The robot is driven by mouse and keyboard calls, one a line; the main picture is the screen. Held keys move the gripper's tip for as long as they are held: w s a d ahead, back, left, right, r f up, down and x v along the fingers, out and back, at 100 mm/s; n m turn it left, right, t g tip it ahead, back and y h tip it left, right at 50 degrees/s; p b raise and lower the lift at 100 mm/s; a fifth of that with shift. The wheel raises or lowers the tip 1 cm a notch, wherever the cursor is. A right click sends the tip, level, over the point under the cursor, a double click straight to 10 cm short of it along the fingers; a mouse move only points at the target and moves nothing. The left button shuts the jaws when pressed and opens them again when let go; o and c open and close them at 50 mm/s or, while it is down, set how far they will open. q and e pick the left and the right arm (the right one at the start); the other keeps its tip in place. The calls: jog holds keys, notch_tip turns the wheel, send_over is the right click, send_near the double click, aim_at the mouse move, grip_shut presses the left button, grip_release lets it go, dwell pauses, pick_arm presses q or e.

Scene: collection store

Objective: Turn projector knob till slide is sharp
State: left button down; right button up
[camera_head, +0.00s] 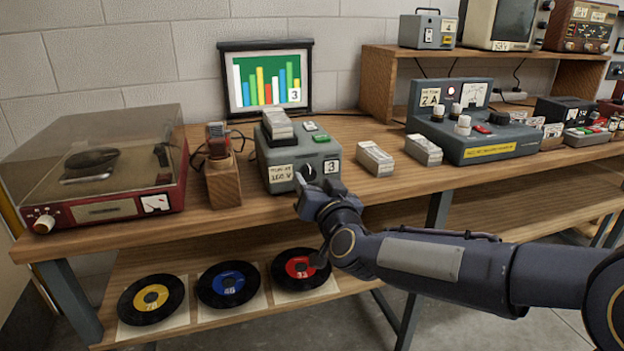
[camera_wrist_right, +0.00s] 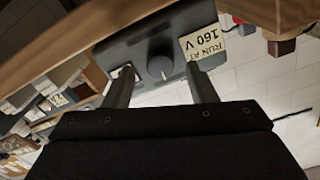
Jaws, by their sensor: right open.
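The projector (camera_head: 290,152) is a grey box on the wooden bench, with a slide holder on top and labels on its front. My right gripper (camera_head: 314,184) is open in front of the knob. In the wrist view its two fingers (camera_wrist_right: 160,80) stand either side of the knob, with gaps showing. The screen (camera_head: 268,82) behind shows a coloured bar chart; its bars look distinct, but fine sharpness is hard to tell. My left gripper is out of view.
Two white slide boxes (camera_head: 375,158) and a grey console (camera_head: 475,130) are to the right. Records (camera_head: 228,284) lie on the lower shelf.

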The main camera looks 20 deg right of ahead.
jog(key=s, duration=0.5)
jog(key=shift+s+p, duration=0.3)
jog(key=shift+p, duration=0.1)
jog(key=s+d+f+n+g+y, duration=0.1)
jog(key=s+f+g, duration=0.35)
jog(key=s, duration=0.45)
jog(key=s+d+f+g+y+p, duration=0.1)
jog(key=s+f+g, duration=0.4)
jog(key=s, duration=0.5)
jog(key=s+d+f+n+g+y, duration=0.1)
jog(key=s+d+f+g, duration=0.15)
jog(key=s+f, duration=0.5)
notch_tip(320, 180, up, 24)
jog(key=s+a+p, duration=0.1)
jog(key=p, duration=2.2)
jog(key=shift+r, duration=0.25)
jog(key=shift+s, duration=0.1)
